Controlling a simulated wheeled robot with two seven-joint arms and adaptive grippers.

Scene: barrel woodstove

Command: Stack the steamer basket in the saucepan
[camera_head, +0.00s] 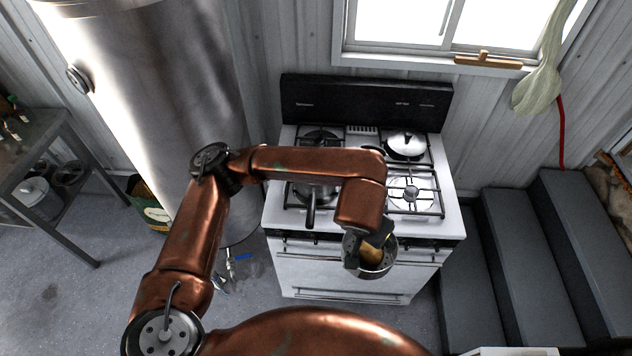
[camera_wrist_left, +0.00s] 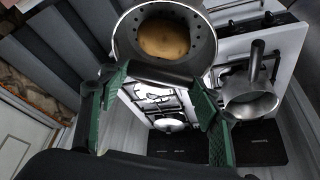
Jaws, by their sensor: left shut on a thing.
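The steamer basket (camera_head: 386,265), a grey metal bowl with small holes, hangs in front of the stove. In the left wrist view the basket (camera_wrist_left: 207,42) is at the top, beyond the fingertips (camera_wrist_left: 158,78). A rounded tan-brown thing (camera_wrist_left: 163,39) lies in it. The saucepan (camera_head: 322,192) sits on the stove's front left burner, its handle toward me. My arm hides part of it. In the left wrist view the saucepan (camera_wrist_left: 250,103) is at the right, apart from the basket. My right gripper is not in view.
The white stove (camera_head: 290,245) has a lidded pan (camera_head: 406,144) on its back right burner; the front right burner (camera_head: 411,192) is bare. A tall metal cylinder (camera_head: 180,90) stands left of the stove. Dark steps (camera_head: 520,245) are at the right.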

